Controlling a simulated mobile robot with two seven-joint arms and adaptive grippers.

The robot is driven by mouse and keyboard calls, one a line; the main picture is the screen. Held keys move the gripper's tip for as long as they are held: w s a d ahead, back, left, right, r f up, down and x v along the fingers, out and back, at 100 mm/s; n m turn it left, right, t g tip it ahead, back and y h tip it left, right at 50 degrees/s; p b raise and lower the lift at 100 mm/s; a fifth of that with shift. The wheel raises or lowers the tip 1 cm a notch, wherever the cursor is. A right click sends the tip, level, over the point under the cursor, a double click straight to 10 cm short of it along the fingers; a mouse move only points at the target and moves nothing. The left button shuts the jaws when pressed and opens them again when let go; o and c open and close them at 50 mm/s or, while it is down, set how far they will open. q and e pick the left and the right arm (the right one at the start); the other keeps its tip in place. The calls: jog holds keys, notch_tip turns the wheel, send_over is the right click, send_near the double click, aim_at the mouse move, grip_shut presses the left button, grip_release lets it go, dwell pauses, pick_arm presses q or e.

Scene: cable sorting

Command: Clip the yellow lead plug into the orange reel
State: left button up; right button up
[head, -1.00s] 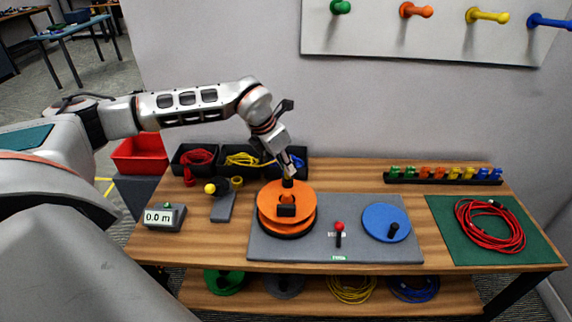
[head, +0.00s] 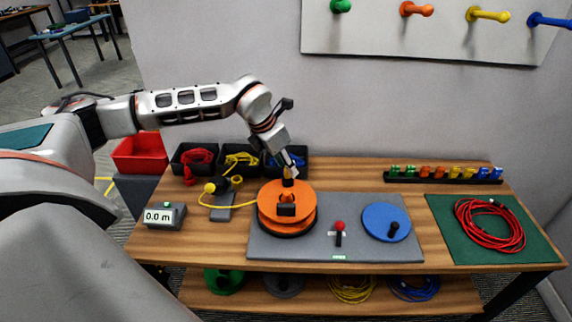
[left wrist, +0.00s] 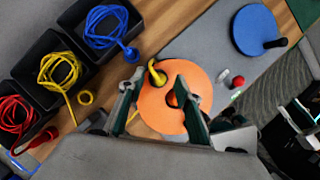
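The orange reel (head: 287,212) lies on a grey mat. A yellow lead (head: 238,206) runs from the yellow-knobbed grey stand (head: 218,200) to the reel. The yellow plug (left wrist: 158,76) is at the reel's rim in the left wrist view; whether it is seated in a clip I cannot tell. My left gripper (head: 290,174) is over the reel's back edge. In the left wrist view, its fingers (left wrist: 158,84) are apart on either side of the plug. Dark shapes at the right of that view may be my right gripper (left wrist: 300,115); its state is unclear.
A meter (head: 164,216) reads 0.0 m. Black bins (head: 235,175) with red, yellow and blue leads stand behind. A red-knobbed lever (head: 339,230) and a blue disc (head: 384,222) are right of the reel. A red coil (head: 490,225) lies on a green mat (head: 440,215).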

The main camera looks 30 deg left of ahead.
pick_arm(q)
jog(key=v, duration=1.1)
jog(key=shift+r, duration=0.35)
jog(key=shift+s, duration=0.15)
